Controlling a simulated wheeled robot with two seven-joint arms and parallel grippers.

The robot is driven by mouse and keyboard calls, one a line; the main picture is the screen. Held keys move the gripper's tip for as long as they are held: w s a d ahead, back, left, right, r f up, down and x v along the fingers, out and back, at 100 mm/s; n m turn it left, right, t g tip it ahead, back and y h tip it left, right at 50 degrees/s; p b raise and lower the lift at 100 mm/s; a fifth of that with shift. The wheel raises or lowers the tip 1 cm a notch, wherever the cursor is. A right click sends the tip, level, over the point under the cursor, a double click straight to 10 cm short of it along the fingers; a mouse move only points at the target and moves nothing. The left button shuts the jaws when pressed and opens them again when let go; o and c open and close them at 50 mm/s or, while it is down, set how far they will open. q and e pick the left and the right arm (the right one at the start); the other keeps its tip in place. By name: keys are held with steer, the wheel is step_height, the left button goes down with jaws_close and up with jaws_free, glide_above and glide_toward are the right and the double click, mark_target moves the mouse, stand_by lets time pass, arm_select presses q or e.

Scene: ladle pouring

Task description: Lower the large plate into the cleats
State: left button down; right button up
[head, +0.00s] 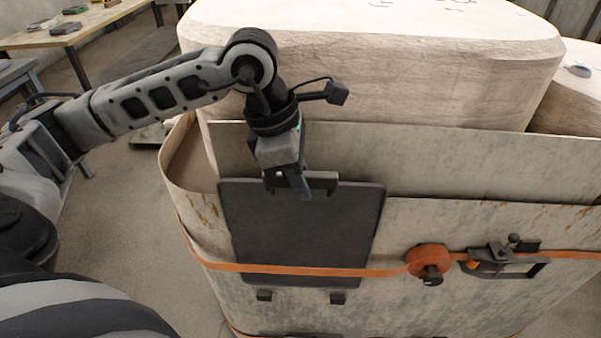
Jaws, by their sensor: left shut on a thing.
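The large plate (305,230) is a dark grey flat panel, upright against the front wall of the pale metal-sided container. My left gripper (301,184) comes from above and is shut on the raised middle of the plate's top edge. Two small dark cleats, the left one (264,295) and the right one (338,297), stick out of the wall just below the plate's bottom edge. I cannot tell whether the plate touches them. An orange strap (215,266) crosses in front of the plate's lower part. My right gripper is not in view.
An orange ratchet wheel (428,259) and a dark buckle with a handle (503,261) sit on the strap right of the plate. A large pale block (400,75) rises behind the wall. A wooden table (70,30) stands far back left.

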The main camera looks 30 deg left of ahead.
arm_select(q)
steer(key=shift+f+b, duration=0.6)
steer(key=shift+f, duration=0.2)
step_height(320, 180, down, 3)
steer(key=b, duration=0.3)
steer(key=shift+r, duration=0.15)
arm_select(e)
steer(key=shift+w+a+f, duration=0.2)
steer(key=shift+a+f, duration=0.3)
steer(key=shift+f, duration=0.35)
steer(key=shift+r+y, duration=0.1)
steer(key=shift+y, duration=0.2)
arm_select(q)
steer(key=shift+f+b, duration=0.45)
steer(key=shift+b, duration=0.25)
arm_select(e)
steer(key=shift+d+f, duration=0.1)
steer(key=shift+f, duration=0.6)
